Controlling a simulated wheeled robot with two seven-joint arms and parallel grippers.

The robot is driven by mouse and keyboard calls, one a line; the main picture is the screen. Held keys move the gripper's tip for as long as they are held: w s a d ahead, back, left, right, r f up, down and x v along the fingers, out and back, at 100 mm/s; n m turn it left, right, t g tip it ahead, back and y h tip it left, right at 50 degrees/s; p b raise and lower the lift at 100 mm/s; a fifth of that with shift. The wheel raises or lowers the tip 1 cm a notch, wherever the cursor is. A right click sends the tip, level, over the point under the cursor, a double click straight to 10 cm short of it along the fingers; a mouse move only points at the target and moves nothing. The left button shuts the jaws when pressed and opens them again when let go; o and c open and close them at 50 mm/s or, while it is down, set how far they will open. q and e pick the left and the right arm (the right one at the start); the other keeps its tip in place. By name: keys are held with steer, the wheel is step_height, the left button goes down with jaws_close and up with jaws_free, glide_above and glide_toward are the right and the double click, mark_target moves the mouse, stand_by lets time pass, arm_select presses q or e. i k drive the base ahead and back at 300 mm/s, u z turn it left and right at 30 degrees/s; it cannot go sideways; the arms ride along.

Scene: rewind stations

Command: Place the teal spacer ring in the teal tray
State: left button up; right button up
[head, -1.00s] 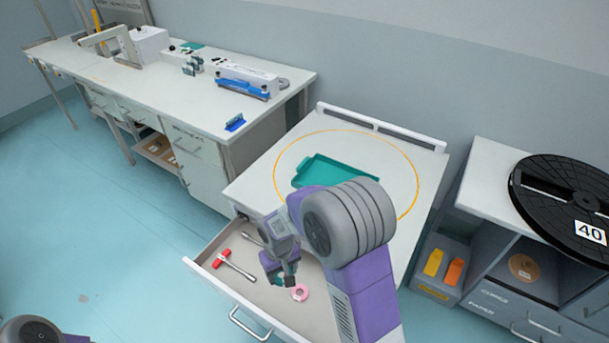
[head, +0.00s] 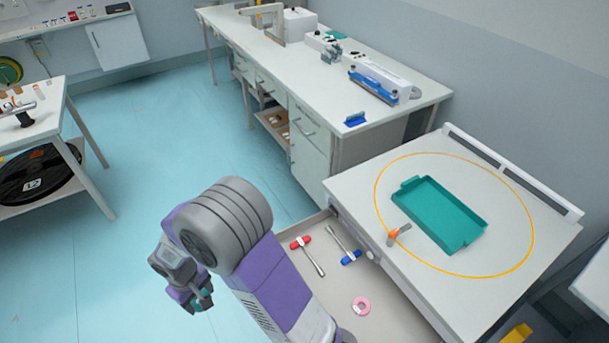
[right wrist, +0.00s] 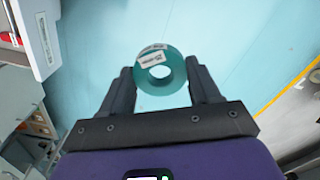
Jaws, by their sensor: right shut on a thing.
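The teal spacer ring (right wrist: 160,71) is between the fingers of my right gripper (right wrist: 162,88), with a white label on it in the right wrist view. In the head view my right gripper (head: 201,300) is out over the floor, left of the open drawer, and only a bit of teal shows at its tips. The teal tray (head: 440,214) lies on the white cabinet top inside an orange ring line, right of my gripper and apart from it. The tray looks empty. My left gripper is not in view.
The open drawer (head: 292,272) holds a pink ring (head: 361,306), a red-handled tool (head: 306,252) and a blue-handled tool (head: 347,250). An orange piece (head: 397,235) sits beside the tray. A long workbench (head: 330,98) stands behind. Open floor lies to the left.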

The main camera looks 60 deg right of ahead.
mark_target(450, 226)
steer(key=u, duration=0.55)
steer(key=k, duration=1.95)
steer(key=z, duration=1.3)
steer(key=i, duration=0.5)
steer(key=u, duration=0.05)
